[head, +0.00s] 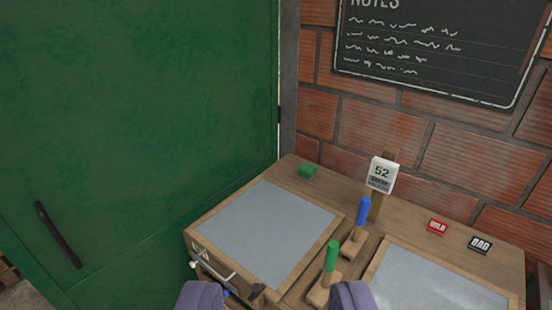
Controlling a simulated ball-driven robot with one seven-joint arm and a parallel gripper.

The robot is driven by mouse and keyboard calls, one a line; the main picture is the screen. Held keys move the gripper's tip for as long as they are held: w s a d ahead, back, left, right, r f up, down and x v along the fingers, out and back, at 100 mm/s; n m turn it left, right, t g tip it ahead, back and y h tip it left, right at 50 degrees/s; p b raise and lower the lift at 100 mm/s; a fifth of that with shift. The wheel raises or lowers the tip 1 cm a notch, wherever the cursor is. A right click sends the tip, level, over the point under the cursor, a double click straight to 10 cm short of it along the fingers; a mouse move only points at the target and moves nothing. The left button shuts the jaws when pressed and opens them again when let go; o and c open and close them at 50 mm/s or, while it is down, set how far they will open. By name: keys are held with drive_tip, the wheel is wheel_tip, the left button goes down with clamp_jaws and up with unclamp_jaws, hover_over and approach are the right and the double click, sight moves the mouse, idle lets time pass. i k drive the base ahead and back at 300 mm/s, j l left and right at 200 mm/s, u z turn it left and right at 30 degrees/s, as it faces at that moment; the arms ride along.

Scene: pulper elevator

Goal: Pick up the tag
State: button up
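A white tag-like card (382,174) marked 52 is on a wooden post at the back of the wooden bench (322,178). A small red tag (437,227) with white lettering lies on the bench's right side. A black tag (480,245), which seems to read BAG, lies to the right of it. I cannot tell which of these the task means. My gripper (276,298) shows as two purple fingers at the bottom edge, spread wide apart. No object shows held between them, and all the tags are farther back.
Green (331,257) and blue (363,212) upright handles stand between two grey panels (265,232) (430,285). A green block (308,171) lies at the bench's back left. A large green door (140,120) fills the left. A brick wall with a chalkboard (430,45) stands behind.

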sight(478, 245)
drive_tip(key=k+u, duration=0.35)
drive_tip(key=k, duration=0.2)
drive_tip(key=k+j+u, duration=0.25)
drive_tip(key=k+u, duration=0.15)
drive_tip(key=k+z, duration=0.1)
drive_tip(key=z, duration=1.6)
drive_tip(key=i+j+z, duration=0.15)
drive_tip(key=i+j, duration=0.3)
drive_tip(key=i+j+z, duration=0.2)
drive_tip(key=i+j, duration=0.3)
drive_tip(key=i, duration=0.15)
drive_tip(key=i+j+z, duration=0.15)
drive_tip(key=i+j, duration=0.35)
drive_tip(key=i+j+z, duration=0.2)
drive_tip(key=i+j, duration=0.25)
drive_tip(key=j, duration=0.25)
